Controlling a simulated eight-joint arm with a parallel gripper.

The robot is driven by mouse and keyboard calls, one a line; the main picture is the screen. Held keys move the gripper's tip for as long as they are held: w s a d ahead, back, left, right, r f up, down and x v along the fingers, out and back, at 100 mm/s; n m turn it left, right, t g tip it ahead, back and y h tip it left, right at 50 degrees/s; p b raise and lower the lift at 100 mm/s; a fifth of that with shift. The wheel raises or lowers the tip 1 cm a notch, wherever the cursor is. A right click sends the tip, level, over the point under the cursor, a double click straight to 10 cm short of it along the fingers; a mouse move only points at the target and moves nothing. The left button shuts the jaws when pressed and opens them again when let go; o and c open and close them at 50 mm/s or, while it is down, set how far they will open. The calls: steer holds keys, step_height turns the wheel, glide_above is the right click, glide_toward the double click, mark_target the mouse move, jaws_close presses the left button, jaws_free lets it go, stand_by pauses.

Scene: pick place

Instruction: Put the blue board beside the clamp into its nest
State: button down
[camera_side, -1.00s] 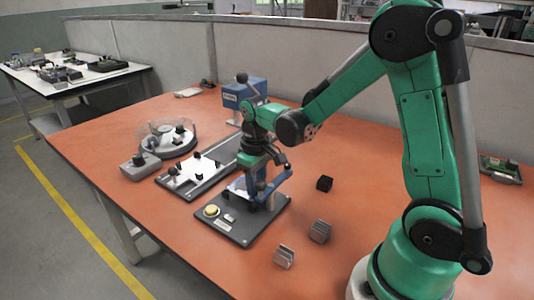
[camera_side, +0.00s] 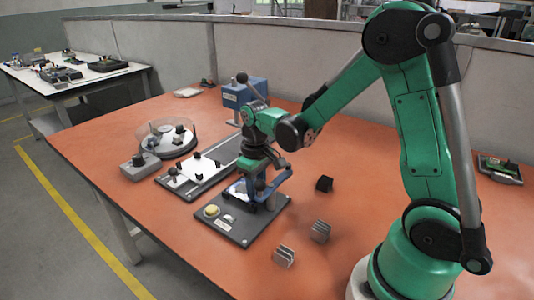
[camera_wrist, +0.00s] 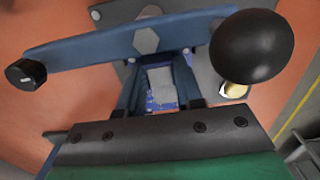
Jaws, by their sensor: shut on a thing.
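In the wrist view my gripper (camera_wrist: 158,76) is shut on the blue board (camera_wrist: 160,90), which carries a pale grey square part. In the side view my gripper (camera_side: 257,198) is low over the dark base plate (camera_side: 236,229), and the blue board's pale top (camera_side: 239,187) shows at its left. The clamp's blue arm (camera_side: 276,182) crosses close beside my gripper. In the wrist view this blue arm (camera_wrist: 100,42) spans above the board, with a black ball at its right end. The nest and the board's underside are hidden; I cannot tell whether they touch.
A yellow button (camera_side: 211,211) sits on the base plate. A fixture with a white plate (camera_side: 190,174) lies to the left, and a round tray (camera_side: 169,141) stands beyond it. A blue box (camera_side: 244,92) stands behind.

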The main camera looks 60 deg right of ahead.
steer(key=c, duration=0.5)
jaws_free()
steer(key=c, duration=0.4)
steer(key=shift+o, duration=0.2)
steer(key=shift+r, duration=3.5)
steer(key=shift+s+a+r+t, duration=0.25)
steer(key=shift+a+r+t, duration=0.05)
steer(key=shift+r, duration=0.05)
steer(key=s+a+r+t, duration=0.2)
steer(key=s+a+t, duration=0.3)
steer(key=a+t, duration=0.1)
steer(key=shift+r+t, duration=0.3)
steer(key=shift+r, duration=0.1)
